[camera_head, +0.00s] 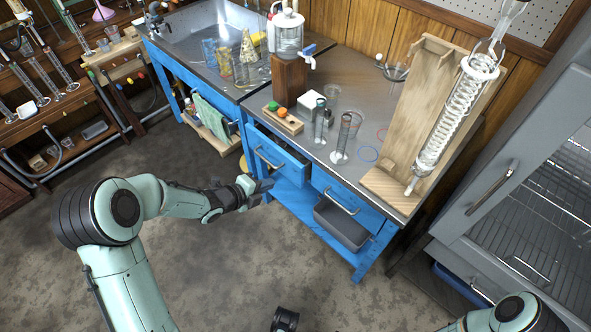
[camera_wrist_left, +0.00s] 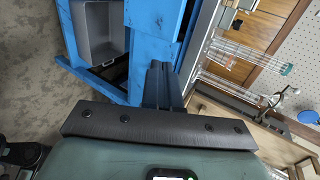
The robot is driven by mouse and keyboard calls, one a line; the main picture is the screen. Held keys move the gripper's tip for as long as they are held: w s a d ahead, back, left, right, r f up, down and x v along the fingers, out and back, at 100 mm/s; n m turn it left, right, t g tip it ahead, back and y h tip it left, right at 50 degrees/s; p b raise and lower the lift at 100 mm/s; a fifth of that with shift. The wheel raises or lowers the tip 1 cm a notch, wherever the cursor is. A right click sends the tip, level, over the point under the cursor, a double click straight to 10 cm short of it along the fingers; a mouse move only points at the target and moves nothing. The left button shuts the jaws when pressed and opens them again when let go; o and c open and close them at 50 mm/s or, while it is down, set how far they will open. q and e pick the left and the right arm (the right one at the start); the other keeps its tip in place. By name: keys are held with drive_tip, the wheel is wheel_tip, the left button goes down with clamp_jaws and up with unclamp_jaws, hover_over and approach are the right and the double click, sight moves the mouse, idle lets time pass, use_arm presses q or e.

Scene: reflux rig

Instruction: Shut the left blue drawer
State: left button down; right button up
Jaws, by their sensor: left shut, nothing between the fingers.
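The left blue drawer (camera_head: 272,156) in the head view stands partly open under the grey worktop, its front pulled out from the bench frame. It has a metal bar handle. My left gripper (camera_head: 266,185) is just in front of and below this drawer front, with shut, empty fingers. Whether it touches the drawer I cannot tell. In the left wrist view the shut fingers (camera_wrist_left: 157,84) reach up against a blue panel, which I cannot identify for sure.
The right blue drawer (camera_head: 346,192) is beside it, above a grey bin (camera_head: 341,224) on the lower shelf. Glass cylinders (camera_head: 345,138) and a wooden block with coloured balls (camera_head: 282,118) stand on the worktop. A grey glass-door cabinet (camera_head: 505,190) is at right. The floor in front is clear.

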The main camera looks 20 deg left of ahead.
sight(301, 167)
use_arm(q)
drive_tip(key=x, duration=0.3)
drive_tip(key=b+x, duration=0.1)
drive_tip(key=x, duration=0.3)
drive_tip(key=r+x, duration=0.1)
drive_tip(key=x, duration=0.2)
drive_tip(key=shift+w+d+f+b, duration=0.1)
drive_tip(key=shift+w+d+b, duration=0.2)
drive_tip(key=shift+w, duration=0.3)
drive_tip(key=shift+w+d, duration=0.2)
drive_tip(key=shift+w, duration=0.25)
use_arm(e)
drive_tip(key=shift+w+d+f+t, duration=0.35)
drive_tip(key=shift+w+f, duration=0.25)
drive_tip(key=shift+w, duration=0.15)
drive_tip(key=shift+w+d+f+t, duration=0.3)
drive_tip(key=shift+w+f, duration=0.25)
drive_tip(key=shift+w, duration=0.2)
